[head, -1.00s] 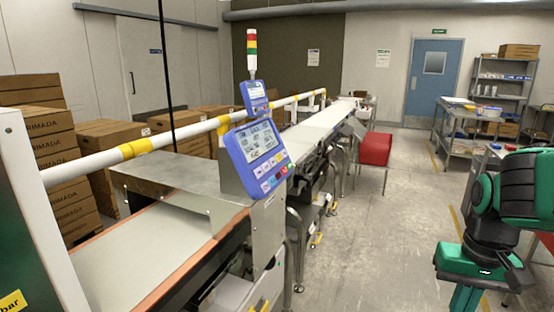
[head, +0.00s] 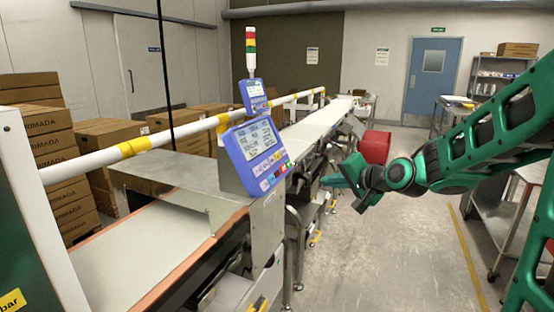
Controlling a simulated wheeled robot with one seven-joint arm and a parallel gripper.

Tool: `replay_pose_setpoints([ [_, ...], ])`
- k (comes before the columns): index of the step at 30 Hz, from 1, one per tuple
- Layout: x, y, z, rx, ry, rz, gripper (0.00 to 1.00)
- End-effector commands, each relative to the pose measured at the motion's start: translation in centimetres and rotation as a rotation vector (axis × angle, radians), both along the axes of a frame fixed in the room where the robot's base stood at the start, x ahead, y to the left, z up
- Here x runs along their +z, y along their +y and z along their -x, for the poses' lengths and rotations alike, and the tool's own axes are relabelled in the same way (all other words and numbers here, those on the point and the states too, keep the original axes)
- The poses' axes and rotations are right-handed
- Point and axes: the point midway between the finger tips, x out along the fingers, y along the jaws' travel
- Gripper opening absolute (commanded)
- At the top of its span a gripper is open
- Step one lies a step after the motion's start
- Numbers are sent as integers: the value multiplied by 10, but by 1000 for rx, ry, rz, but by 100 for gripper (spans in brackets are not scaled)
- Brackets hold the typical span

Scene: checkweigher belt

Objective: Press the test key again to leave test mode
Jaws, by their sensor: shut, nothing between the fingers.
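The blue control panel (head: 256,157) stands over the belt, left of the picture's middle. Its lit screen (head: 254,140) shows white tiles too small to read. A row of coloured keys (head: 272,176) runs along its lower edge, some red and blue; I cannot tell which is the test key. My gripper (head: 328,180) is at the end of the green arm, to the right of the panel and apart from it, pointing left toward it. Its fingers are shut and empty. A smaller blue display (head: 254,95) sits above and behind the panel.
A white and yellow rail (head: 180,138) runs along the belt (head: 140,250). A signal tower (head: 250,52) rises behind the panel. A red bin (head: 375,147) stands beyond my gripper. Brown cartons (head: 50,150) are stacked at left. The floor (head: 390,260) at right is open.

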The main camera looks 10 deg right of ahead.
Motion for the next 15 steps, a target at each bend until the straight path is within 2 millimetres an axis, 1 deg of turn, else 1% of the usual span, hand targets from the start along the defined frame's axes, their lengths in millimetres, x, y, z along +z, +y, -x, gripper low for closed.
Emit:
replay_pose_setpoints([
  [1, 12, 9, -18, -10, -56, -88, 0],
  [3, 33, 18, -36, -26, -133, -221, 0],
  [6, 58, 25, -54, -43, -216, -382, 0],
  [9, 75, 26, -64, -55, -270, -494, 0],
  [12, 83, 26, -68, -63, -297, -555, 0],
  [15, 87, 25, -69, -67, -306, -576, 0],
])
